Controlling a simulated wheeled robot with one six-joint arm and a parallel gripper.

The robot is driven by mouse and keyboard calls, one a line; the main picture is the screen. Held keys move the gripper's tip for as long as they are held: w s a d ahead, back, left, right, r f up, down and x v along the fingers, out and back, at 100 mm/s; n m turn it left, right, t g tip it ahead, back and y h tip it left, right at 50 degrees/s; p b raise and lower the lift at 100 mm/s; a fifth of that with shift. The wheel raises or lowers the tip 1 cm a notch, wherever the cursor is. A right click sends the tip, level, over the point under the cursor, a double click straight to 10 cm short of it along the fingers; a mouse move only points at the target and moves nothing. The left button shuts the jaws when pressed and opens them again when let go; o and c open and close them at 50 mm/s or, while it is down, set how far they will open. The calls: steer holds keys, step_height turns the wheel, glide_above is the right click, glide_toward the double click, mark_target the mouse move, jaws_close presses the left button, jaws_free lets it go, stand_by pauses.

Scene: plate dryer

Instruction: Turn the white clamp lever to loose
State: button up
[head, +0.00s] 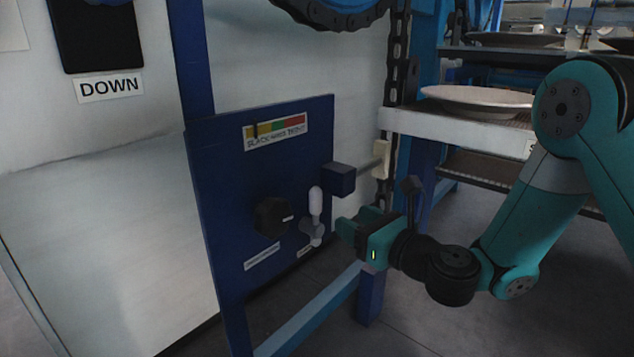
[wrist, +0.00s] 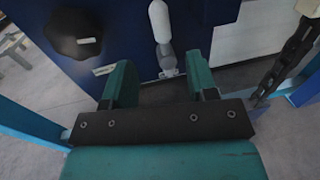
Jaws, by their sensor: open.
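The white clamp lever (head: 316,202) is on the blue panel (head: 225,180), right of a black knob (head: 271,217). Its handle points up from a grey pivot near the panel's right edge. In the wrist view the lever (wrist: 160,22) stands upright ahead of the fingers, with its grey pivot below. My gripper (head: 350,226) is just right of the lever in the head view, apart from it. In the wrist view my gripper (wrist: 160,84) is open and empty, with the lever's lower end in line with the gap between the fingers.
A blue block on a rod with a cream end piece (head: 381,160) sticks out above my gripper. A chain (head: 396,70) hangs behind it. A slack-to-tight colour gauge (head: 275,131) tops the panel. Plates (head: 478,101) sit on a rack at right. A blue frame bar (head: 310,312) runs below.

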mark_target(319, 201)
steer(key=p+x, duration=0.3)
steer(key=p, duration=0.2)
steer(key=p+x, duration=0.2)
steer(key=p, duration=0.4)
steer(key=p+x, duration=0.3)
steer(key=p, duration=0.2)
steer(key=shift+w+a+r+p, duration=0.15)
steer(key=shift+a+r+p, duration=0.15)
steer(key=shift+p, duration=0.1)
steer(key=shift+w+a+f+b, duration=0.35)
steer(key=shift+w+a+b, duration=0.1)
steer(key=shift+w+a, duration=0.5)
steer(key=shift+w, duration=0.1)
steer(key=shift+c, duration=0.5)
jaws_close()
